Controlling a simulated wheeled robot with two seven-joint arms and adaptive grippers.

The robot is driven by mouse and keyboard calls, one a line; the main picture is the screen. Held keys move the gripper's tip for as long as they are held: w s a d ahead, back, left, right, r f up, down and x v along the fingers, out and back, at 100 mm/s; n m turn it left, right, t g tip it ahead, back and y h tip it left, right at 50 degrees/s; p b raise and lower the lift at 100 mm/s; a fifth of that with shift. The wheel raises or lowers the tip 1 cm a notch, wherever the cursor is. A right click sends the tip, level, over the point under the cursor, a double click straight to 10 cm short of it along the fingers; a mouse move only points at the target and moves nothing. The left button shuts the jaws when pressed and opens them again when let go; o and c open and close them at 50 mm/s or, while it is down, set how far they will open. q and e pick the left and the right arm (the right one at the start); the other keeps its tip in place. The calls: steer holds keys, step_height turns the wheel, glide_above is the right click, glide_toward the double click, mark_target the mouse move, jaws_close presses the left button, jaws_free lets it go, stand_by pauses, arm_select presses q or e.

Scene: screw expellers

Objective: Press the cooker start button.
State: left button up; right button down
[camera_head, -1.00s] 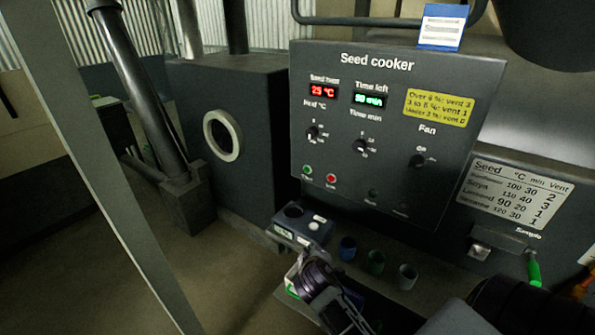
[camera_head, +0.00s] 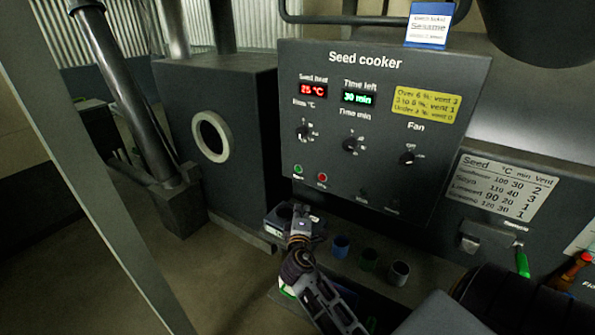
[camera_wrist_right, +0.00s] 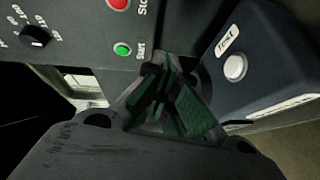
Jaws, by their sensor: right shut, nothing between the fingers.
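The seed cooker's dark panel (camera_head: 440,140) faces me with displays, knobs and buttons. The green start button (camera_head: 298,169) is at its lower left, and the red stop button (camera_head: 322,177) is just right of it. In the right wrist view the start button (camera_wrist_right: 122,49), labelled Start, is ahead and left of the fingertips. My right gripper (camera_head: 300,212) is shut and empty, below the start button and in front of the panel's lower edge. Its green-padded fingers (camera_wrist_right: 160,82) show in the wrist view, apart from the button in the picture. My left gripper is not in view.
A dark tester box with a white Test button (camera_wrist_right: 235,67) stands right beside the gripper; in the head view the gripper partly covers it. Blue, green and grey cups (camera_head: 399,272) stand to the right. A seed table plate (camera_head: 497,186) is at the right.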

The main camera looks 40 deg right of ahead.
mark_target(298, 169)
steer(key=w+a+r+n+t+y, duration=0.1)
steer(key=w+a+r+n+t, duration=0.1)
steer(key=w+n+t, duration=0.1)
steer(key=w+a+r+n+t+y, duration=0.1)
steer(key=w+a+r+n+t, duration=0.1)
steer(key=w+n, duration=0.4)
steer(key=shift+a+r+n+t+y, duration=0.3)
steer(key=shift+r+n+t, duration=0.2)
steer(key=shift+n, duration=0.6)
steer(key=shift+d, duration=0.2)
steer(key=w+d, duration=0.3)
steer(key=d, duration=0.4)
steer(key=shift+d, duration=0.4)
steer(key=shift+w+d, duration=0.4)
steer(key=shift+d, duration=0.45)
stand_by(2.4)
steer(key=shift+a, duration=0.15)
steer(key=shift+s+a, duration=0.35)
steer(key=shift+a, duration=0.3)
